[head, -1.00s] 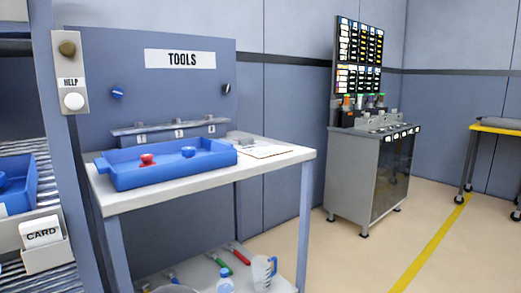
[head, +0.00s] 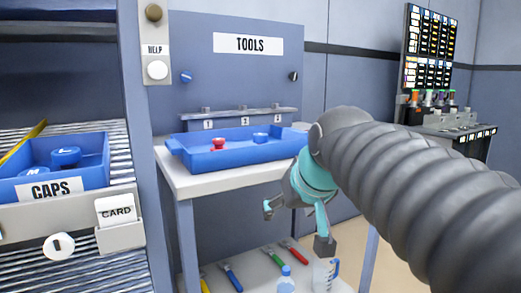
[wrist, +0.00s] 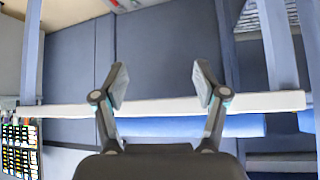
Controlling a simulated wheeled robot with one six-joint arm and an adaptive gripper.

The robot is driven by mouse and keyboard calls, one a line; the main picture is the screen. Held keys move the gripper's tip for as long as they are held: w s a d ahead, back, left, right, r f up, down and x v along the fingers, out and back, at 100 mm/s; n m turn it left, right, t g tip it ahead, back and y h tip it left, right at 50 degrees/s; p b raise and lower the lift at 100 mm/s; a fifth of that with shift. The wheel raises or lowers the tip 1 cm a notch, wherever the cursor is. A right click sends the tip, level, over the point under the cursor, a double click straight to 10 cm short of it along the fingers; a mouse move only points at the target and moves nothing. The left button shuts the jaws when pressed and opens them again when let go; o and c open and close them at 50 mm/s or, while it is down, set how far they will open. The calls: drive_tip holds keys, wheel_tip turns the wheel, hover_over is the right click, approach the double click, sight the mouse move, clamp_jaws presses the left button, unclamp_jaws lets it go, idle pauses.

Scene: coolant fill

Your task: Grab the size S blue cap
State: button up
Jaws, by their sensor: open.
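The blue bin marked CAPS (head: 88,180) sits on the roller shelf at the left of the head view. Two blue caps show in it, one lettered M (head: 35,172) and one lettered L (head: 66,156). I cannot make out a cap lettered S; the bin's front wall hides part of the inside. My gripper (head: 296,226) is open and empty in front of the tools table, well right of the bin. The wrist view shows its two fingers apart (wrist: 160,84) with nothing between them.
The white tools table (head: 215,184) holds a blue tray (head: 185,157) with a red piece (head: 218,143) and a blue piece (head: 261,137). A card holder (head: 118,238) juts out below the bin.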

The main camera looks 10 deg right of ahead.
sight(261, 135)
drive_tip(key=w+r+t+b, duration=0.4)
drive_tip(key=w+r, duration=1)
drive_tip(key=r, duration=0.2)
drive_tip(key=shift+n+y, duration=0.4)
drive_tip(key=shift+n, duration=0.1)
drive_tip(key=x, duration=0.5)
drive_tip(key=b+x, duration=0.1)
drive_tip(key=x, duration=0.2)
drive_tip(key=shift+d+f, duration=0.2)
drive_tip(key=shift+d, duration=0.15)
drive_tip(key=shift+s+d+f+b+x, duration=0.1)
drive_tip(key=shift+f+b+x, duration=0.05)
drive_tip(key=shift+x, duration=0.7)
drive_tip(key=shift+s+d+f+b+x, duration=0.1)
drive_tip(key=shift+f+x, duration=0.1)
drive_tip(key=shift+x, duration=0.7)
drive_tip(key=shift+d+f+b+x, duration=0.1)
drive_tip(key=shift+f+b+x, duration=0.05)
drive_tip(key=shift+x, duration=0.7)
drive_tip(key=shift+a, duration=0.1)
drive_tip(key=c, duration=1)
